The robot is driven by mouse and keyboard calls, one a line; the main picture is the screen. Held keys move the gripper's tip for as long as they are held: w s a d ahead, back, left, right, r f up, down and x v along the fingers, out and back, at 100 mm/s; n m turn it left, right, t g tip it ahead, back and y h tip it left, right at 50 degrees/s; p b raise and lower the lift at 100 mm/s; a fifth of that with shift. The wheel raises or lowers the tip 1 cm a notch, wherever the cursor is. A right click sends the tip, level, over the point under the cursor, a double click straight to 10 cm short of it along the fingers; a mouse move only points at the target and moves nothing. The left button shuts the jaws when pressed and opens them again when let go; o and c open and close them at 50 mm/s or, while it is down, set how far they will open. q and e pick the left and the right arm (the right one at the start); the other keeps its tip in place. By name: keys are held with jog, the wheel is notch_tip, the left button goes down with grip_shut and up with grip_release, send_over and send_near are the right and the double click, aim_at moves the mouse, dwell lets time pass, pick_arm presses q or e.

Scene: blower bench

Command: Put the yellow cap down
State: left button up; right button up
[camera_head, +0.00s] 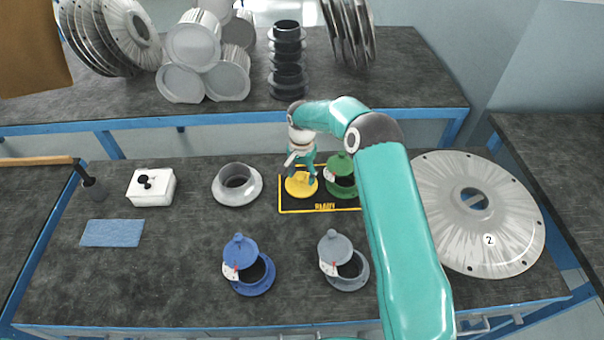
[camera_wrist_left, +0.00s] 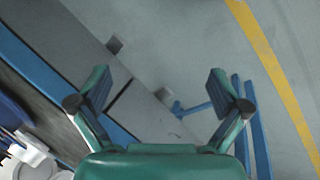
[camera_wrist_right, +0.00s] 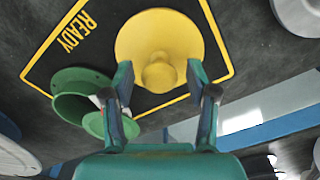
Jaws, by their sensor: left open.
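The yellow cap (camera_head: 298,188) lies on the black READY mat (camera_head: 325,208), inside its yellow border. The right wrist view shows the cap (camera_wrist_right: 140,35) as a wide disc with a round knob facing my gripper. My right gripper (camera_head: 301,170) is just above the cap. Its two fingers (camera_wrist_right: 160,85) stand apart on either side of the knob, with visible gaps, and hold nothing. My left gripper (camera_wrist_left: 160,85) is open and empty above the floor beside a bench; it is outside the head view.
A green flanged piece with a green cap (camera_head: 341,163) stands close to the right of the yellow cap. A grey flanged ring (camera_head: 237,184) is to the left. Blue (camera_head: 254,272) and grey (camera_head: 346,271) capped pieces stand in front. A large numbered disc (camera_head: 450,235) lies at right.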

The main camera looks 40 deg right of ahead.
aim_at(303, 173)
jog(key=shift+r, duration=0.45)
notch_tip(303, 173, up, 11)
jog(key=b, duration=0.1)
jog(key=shift+r+b, duration=0.15)
jog(key=shift+b, duration=0.15)
jog(key=shift+s, duration=0.1)
dwell(0.3)
